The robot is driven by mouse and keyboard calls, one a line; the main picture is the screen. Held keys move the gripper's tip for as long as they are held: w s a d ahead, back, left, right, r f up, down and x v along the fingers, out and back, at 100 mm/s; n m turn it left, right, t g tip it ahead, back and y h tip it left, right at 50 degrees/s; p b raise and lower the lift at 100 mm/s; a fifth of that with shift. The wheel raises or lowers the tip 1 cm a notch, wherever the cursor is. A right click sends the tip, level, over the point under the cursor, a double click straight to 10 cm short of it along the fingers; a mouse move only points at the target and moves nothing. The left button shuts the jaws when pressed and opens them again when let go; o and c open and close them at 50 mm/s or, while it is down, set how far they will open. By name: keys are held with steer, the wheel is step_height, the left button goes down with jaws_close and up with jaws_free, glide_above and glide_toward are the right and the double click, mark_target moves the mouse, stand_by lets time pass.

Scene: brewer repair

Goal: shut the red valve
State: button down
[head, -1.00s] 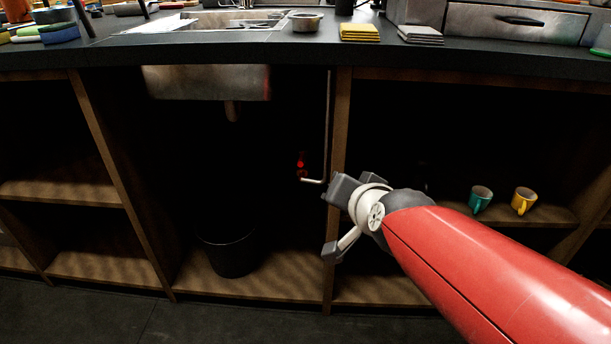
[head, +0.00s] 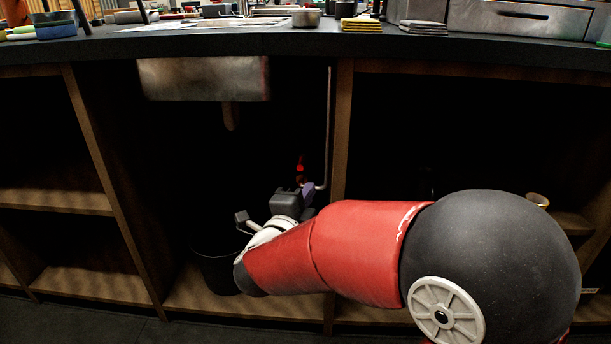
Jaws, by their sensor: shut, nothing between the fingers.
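The red valve (head: 300,168) is a small bright red spot with darker red parts, deep in the dark cupboard under the sink. It sits left of a thin vertical pipe (head: 329,130) that bends near it. My gripper (head: 307,188) is inside this cupboard, just below the valve in the picture. Its fingers are small and partly hidden by its own body, and it is shut with nothing seen in it. I cannot tell whether it touches the valve or the pipe.
The sink basin (head: 205,80) hangs above, with a drain stub under it. A black bin (head: 217,268) stands on the cupboard floor, close to my wrist. A wooden upright (head: 341,140) bounds the opening on the right. The countertop (head: 200,46) runs overhead.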

mark_target(301, 162)
steer(key=shift+w, duration=0.1)
steer(key=f+x, duration=0.1)
steer(key=x, duration=0.9)
steer(key=shift+a+r, duration=0.15)
steer(key=shift+a, duration=1.9)
